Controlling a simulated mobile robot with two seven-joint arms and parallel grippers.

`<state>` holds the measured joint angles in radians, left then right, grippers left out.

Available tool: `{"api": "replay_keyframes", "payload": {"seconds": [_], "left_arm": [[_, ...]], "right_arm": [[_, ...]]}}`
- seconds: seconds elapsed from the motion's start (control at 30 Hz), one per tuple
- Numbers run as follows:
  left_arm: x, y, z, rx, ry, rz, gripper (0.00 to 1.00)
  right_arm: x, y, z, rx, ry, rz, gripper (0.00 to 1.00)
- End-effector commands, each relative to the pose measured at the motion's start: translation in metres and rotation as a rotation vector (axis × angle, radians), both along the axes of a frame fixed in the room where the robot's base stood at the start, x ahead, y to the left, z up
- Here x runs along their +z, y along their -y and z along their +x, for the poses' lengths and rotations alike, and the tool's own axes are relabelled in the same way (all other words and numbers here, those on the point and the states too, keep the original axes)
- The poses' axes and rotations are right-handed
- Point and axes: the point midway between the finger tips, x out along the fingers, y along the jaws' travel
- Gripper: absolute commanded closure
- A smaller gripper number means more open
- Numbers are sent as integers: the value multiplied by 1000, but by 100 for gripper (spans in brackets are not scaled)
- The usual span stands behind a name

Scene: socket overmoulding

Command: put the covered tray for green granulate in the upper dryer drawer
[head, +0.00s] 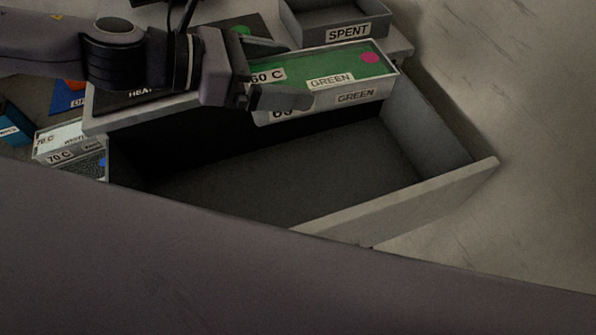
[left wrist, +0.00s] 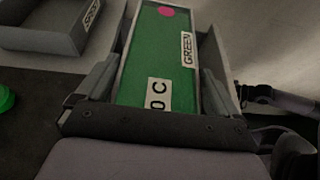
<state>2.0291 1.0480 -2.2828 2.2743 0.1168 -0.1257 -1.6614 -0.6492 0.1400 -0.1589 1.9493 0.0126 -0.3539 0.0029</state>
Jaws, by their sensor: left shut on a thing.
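The covered tray (head: 376,68) is labelled GREEN and 60 C, with a green top and a pink dot. My left gripper (head: 290,74) is shut on its near end, and the tray is held over the back part of the open drawer. In the left wrist view the tray (left wrist: 150,60) runs away from me between the fingers of the left gripper (left wrist: 155,90). The open dryer drawer (head: 400,205) is grey and its visible floor is bare. My right gripper cannot be made out in the head view.
A grey box labelled SPENT (head: 345,33) stands on the top behind the tray. A tray labelled 70 C (head: 70,143) is at the left beside the drawer. A blue item (head: 12,125) lies farther left. My own body covers the lower part of the head view.

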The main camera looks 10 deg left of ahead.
Motion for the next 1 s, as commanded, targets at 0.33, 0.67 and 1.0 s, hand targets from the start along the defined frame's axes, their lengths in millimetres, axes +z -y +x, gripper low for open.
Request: {"api": "replay_keyframes", "payload": {"seconds": [0.33,0.67,1.0], "left_arm": [[-13,-10,6,41,-1,-2,58],[-45,-10,6,40,-2,-2,58],[-79,-10,6,39,0,-2,58]], "right_arm": [[0,0,0,0,0,0,57],[0,0,0,1,0,1,57],[0,0,0,1,0,1,57]]}}
